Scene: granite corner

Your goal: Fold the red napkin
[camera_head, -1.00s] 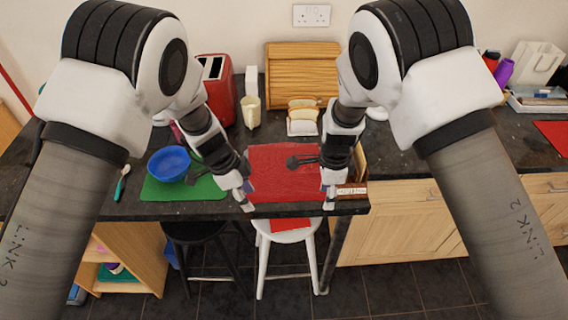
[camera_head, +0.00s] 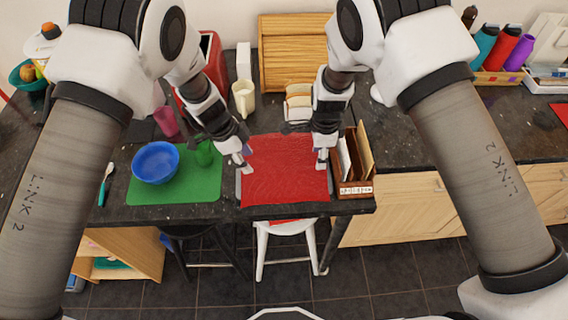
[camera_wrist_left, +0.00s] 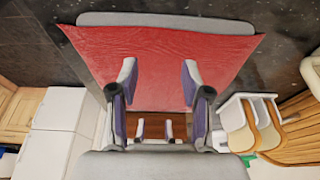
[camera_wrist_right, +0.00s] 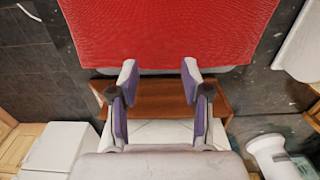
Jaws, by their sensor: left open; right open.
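The red napkin (camera_head: 285,178) lies spread out, with slight wrinkles, on the counter over a grey mat (camera_head: 238,185) whose edges show at the sides. My left gripper (camera_head: 244,161) is open at the napkin's left side. In the left wrist view its fingers (camera_wrist_left: 160,72) are apart with the napkin (camera_wrist_left: 160,48) beneath and beyond them. My right gripper (camera_head: 322,161) is open at the napkin's right side. In the right wrist view its fingers (camera_wrist_right: 160,70) are apart at the napkin's edge (camera_wrist_right: 170,35). I cannot tell whether either touches the cloth.
A wooden letter holder (camera_head: 356,189) stands close on the right. A toast rack (camera_head: 298,103) and cream jug (camera_head: 244,98) stand behind. A white stool (camera_head: 286,229) is below the counter edge.

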